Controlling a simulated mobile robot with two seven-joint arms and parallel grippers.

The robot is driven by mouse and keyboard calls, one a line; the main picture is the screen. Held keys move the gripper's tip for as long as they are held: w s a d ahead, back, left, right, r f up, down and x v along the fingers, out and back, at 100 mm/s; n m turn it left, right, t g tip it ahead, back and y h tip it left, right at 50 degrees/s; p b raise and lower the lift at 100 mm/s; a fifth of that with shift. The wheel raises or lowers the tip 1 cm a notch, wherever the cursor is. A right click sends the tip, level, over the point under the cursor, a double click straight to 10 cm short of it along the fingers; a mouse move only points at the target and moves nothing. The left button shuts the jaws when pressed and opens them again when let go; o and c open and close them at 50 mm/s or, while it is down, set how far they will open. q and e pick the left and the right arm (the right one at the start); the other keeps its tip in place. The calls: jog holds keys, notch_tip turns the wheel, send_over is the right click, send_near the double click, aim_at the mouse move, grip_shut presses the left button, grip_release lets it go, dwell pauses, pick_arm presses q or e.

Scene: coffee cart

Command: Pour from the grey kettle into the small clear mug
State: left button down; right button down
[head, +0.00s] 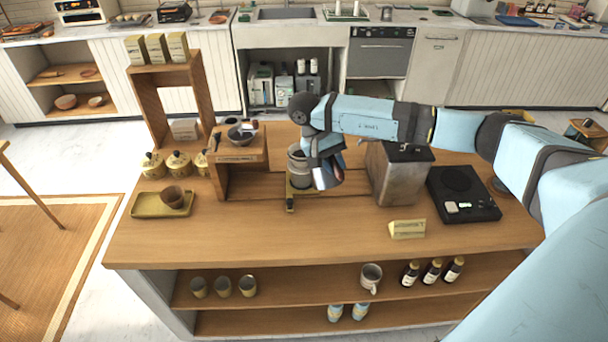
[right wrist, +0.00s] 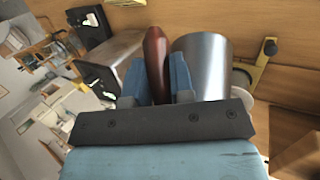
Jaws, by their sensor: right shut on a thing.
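The grey kettle (head: 298,168) stands about upright over a yellow stand (head: 290,204) in the middle of the counter; I cannot tell whether it touches it. In the right wrist view its metal body (right wrist: 208,62) lies beside a dark red-brown handle (right wrist: 155,52). My right gripper (head: 322,176) is at the kettle's right side, partly hiding it. Its fingers (right wrist: 155,85) are shut on that handle. I cannot pick out the small clear mug with certainty; a greyish mug with a handle (head: 371,277) is on the shelf below. My left gripper is out of view.
A metal box (head: 398,175) and a black scale-like device (head: 462,195) stand to the right. A yellow sign (head: 407,229) is near the front edge. A wooden stand (head: 238,165), yellow jars and a tray (head: 148,205) with a brown cup are left. The front-middle counter is clear.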

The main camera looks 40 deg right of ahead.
dwell(0.4)
jog(key=shift+s+f+t+b, duration=0.15)
jog(key=shift+f+t+b, duration=0.15)
jog(key=shift+f+b, duration=0.25)
jog(key=shift+s+f+t+b, duration=0.15)
jog(key=shift+f+t+b, duration=0.15)
jog(key=shift+f+b, duration=0.25)
jog(key=shift+r, duration=0.1)
jog(key=shift+r, duration=0.15)
dwell(0.3)
jog(key=shift+w+r, duration=0.15)
jog(key=shift+r, duration=0.15)
jog(key=shift+r+g, duration=0.1)
jog(key=shift+g, duration=0.2)
jog(key=shift+w+r+p, duration=0.1)
jog(key=shift+r+p, duration=0.2)
jog(key=shift+r, duration=0.15)
dwell(0.5)
